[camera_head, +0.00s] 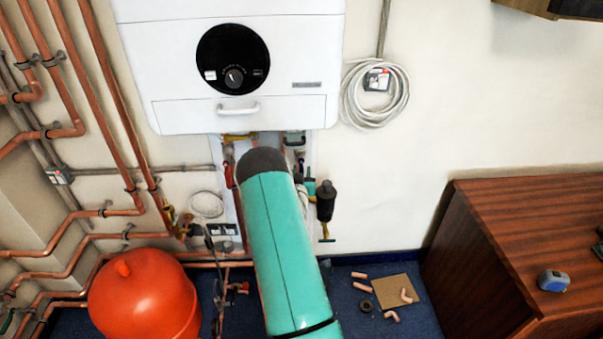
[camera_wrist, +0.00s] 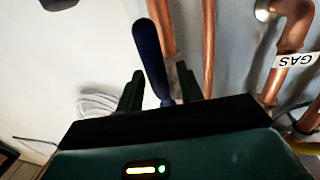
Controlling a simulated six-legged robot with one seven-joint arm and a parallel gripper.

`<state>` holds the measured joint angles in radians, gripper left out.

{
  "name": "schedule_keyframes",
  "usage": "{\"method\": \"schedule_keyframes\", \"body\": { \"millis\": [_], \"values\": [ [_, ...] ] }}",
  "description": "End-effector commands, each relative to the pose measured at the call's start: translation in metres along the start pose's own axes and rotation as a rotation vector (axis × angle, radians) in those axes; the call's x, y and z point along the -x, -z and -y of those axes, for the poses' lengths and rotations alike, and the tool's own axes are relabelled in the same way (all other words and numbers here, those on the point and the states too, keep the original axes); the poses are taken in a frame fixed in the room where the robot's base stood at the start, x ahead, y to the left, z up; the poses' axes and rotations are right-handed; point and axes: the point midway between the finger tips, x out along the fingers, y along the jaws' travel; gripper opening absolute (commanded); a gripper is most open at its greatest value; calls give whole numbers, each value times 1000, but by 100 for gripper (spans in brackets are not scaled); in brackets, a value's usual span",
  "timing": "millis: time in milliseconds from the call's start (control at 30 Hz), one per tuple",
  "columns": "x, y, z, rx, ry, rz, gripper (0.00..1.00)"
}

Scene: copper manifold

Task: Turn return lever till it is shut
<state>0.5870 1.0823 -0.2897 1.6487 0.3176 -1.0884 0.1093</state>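In the wrist view a dark blue lever handle (camera_wrist: 150,55) runs lengthwise between the two dark green fingers of my gripper (camera_wrist: 160,72). I take it to be the return lever, but no label on it shows. The fingers stand apart, with a gap visible on both sides of the handle. The right finger is nearer to the handle and to a copper pipe behind it. The lever's pivot and valve body are hidden. In the head view my teal arm (camera_head: 283,250) covers my gripper and the lever below the white boiler (camera_head: 235,60).
Copper pipes (camera_wrist: 209,45) run close to the right finger, one bent pipe with a GAS label (camera_wrist: 296,60). In the head view a black cylinder (camera_head: 325,200) hangs right of my arm. An orange tank (camera_head: 143,295) stands lower left. A wooden cabinet (camera_head: 475,260) stands right.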

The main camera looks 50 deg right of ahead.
Motion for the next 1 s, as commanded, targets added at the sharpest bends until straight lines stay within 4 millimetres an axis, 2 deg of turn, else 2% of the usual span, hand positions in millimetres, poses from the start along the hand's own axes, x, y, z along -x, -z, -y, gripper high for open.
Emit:
{"method": "schedule_keyframes", "body": {
  "millis": [100,133,300,667,1000],
  "values": [
    [0,0,0,0,0,0,37],
    [0,0,0,0,0,0,33],
    [0,0,0,0,0,0,0],
    [1,0,0,-17,0,2,0],
    [2,1,7,-174,-1,28,0]
  ]
}}
